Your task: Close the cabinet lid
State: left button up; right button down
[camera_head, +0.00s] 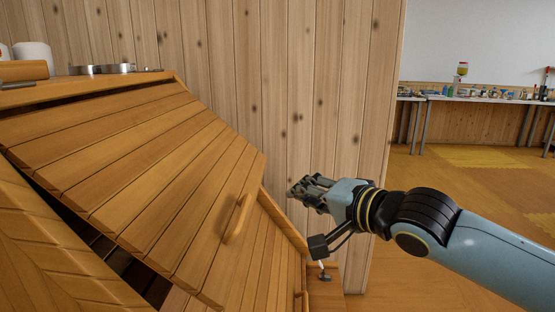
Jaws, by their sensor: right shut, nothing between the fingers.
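The cabinet lid (150,170) is a slatted orange-brown wooden panel on the left, standing tilted. A dark gap shows along its lower left edge and another thin one along its top, so it is not flush with the cabinet (40,245). A wooden handle (239,219) sits near the lid's right end. My right gripper (296,190) is shut and empty, to the right of the handle and apart from the lid, in front of the plank wall. My left gripper is not in view.
A white roll (34,57) and metal rings (115,69) stand on the cabinet top at upper left. A plank wall (300,90) rises close behind. A long table (480,99) with bottles and jars is far back right. Open floor (480,190) lies at right.

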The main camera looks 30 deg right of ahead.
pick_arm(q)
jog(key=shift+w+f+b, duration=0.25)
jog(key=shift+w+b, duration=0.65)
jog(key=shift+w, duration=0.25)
pick_arm(e)
jog(key=w+a+f+g, duration=0.1)
jog(key=w+a+f, duration=0.3)
jog(key=w+f, duration=0.2)
jog(key=shift+w, duration=1)
jog(key=shift+a, duration=0.1)
